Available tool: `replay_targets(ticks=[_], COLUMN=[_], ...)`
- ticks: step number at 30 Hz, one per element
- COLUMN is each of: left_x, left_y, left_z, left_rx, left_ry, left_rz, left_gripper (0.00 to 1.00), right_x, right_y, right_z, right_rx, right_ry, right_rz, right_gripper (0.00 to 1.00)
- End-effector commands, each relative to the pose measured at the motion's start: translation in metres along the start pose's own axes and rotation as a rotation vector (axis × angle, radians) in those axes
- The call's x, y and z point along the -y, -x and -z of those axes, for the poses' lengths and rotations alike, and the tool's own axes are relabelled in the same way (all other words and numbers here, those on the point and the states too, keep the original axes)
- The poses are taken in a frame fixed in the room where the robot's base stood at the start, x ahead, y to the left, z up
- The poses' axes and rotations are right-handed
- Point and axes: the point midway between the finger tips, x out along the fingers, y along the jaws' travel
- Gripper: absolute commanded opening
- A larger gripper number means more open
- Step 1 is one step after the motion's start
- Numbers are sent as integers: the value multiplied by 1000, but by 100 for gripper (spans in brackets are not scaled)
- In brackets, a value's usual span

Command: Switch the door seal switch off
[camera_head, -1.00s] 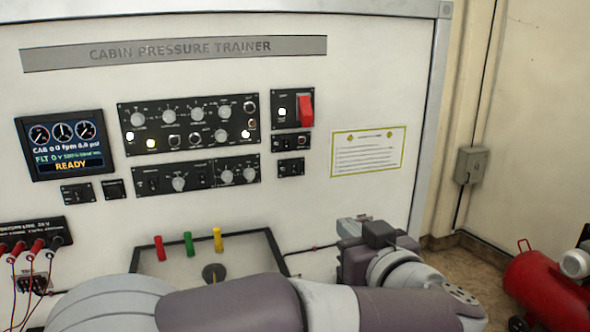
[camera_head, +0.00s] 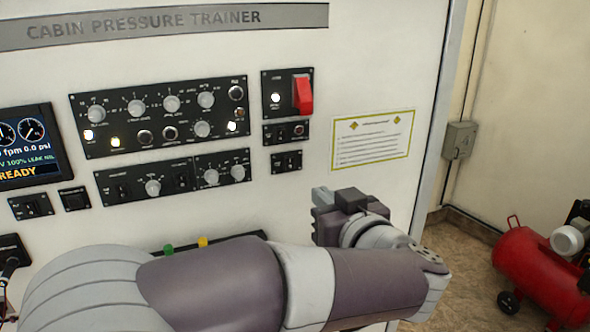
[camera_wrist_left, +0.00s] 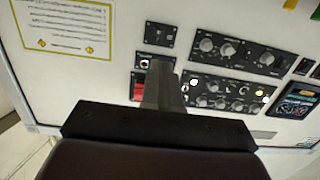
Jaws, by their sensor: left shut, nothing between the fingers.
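The trainer wall carries several small black switch panels, and their lettering is too small to read, so I cannot tell which holds the door seal switch. One small panel (camera_head: 286,161) sits below a two-control panel (camera_head: 286,132) and the red-guarded panel (camera_head: 268,108). The lower small panel also shows in the left wrist view (camera_wrist_left: 160,36). My left gripper (camera_head: 335,195) is shut and empty, to the right of and below these panels in the head view. In the left wrist view its closed fingers (camera_wrist_left: 161,66) partly cover the panels behind them. My right gripper is not in view.
A wide knob panel (camera_head: 160,115), a lower knob panel (camera_head: 172,179) and a display (camera_head: 30,145) are on the left. A yellow-edged notice (camera_head: 372,138) is on the right. A red compressor (camera_head: 535,268) stands on the floor. My left arm hides the lower wall.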

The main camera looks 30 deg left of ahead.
Motion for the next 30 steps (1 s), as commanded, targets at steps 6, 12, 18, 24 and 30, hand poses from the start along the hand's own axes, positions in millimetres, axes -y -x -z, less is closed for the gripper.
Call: replay_targets(ticks=[6,12,18,24,30], left_x=[2,2,1,0,0], left_y=[-45,-88,-117,-128,-128], left_z=[4,4,3,0,0], left_rx=[2,2,1,1,1], left_ry=[-3,-3,-1,-1,0], left_rz=[7,5,2,0,-1], left_gripper=[0,0,0,0,0], right_x=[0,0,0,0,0], right_y=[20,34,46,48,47], right_z=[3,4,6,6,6], right_rx=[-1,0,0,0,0], right_ry=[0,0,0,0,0], right_rz=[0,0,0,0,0], right_gripper=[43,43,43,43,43])
